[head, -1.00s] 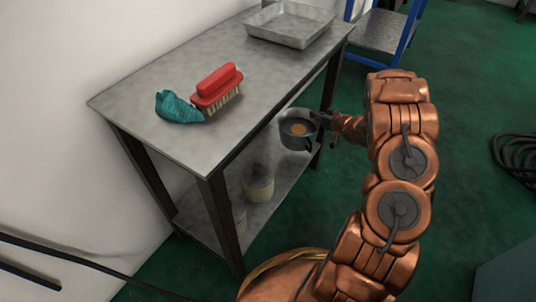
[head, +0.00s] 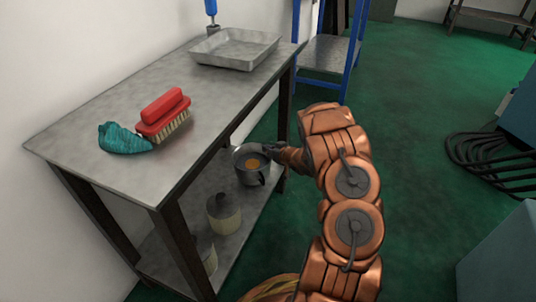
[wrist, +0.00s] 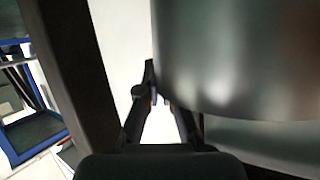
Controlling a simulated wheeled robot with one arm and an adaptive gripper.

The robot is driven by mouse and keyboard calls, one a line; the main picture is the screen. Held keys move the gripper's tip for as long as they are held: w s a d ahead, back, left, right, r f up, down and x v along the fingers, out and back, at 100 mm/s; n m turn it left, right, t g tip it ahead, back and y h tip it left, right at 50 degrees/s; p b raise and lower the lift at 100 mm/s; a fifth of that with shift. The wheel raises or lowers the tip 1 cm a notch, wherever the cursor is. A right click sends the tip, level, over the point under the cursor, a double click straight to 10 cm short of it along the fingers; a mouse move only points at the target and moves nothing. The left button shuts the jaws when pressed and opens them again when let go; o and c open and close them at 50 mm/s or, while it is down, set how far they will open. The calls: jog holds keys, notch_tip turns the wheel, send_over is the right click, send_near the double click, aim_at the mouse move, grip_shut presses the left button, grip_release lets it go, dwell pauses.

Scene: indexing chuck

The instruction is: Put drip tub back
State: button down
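The drip tub (head: 240,160) is a dark grey round metal pot with orange-brown liquid inside. In the head view it is upright, at the right end of the workbench, below the top and seen over the lower shelf. My gripper (head: 272,152) is at its right side, by the rim, and appears shut on it. In the wrist view the tub's curved wall (wrist: 235,55) fills the upper right, and my gripper's fingers (wrist: 160,100) meet its left edge. The exact contact is partly hidden. I cannot tell whether the tub's base touches the shelf.
The workbench top (head: 110,105) holds a red brush (head: 163,112), a teal rag (head: 122,138) and a metal tray (head: 236,48). Pale canisters (head: 224,212) stand on the lower shelf (head: 255,200). A dark bench leg (wrist: 75,80) is close left of my gripper. Green floor lies open to the right.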

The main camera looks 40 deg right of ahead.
jog(key=shift+f, duration=0.7)
jog(key=shift+r, duration=0.1)
jog(key=c, duration=1.3)
grip_release()
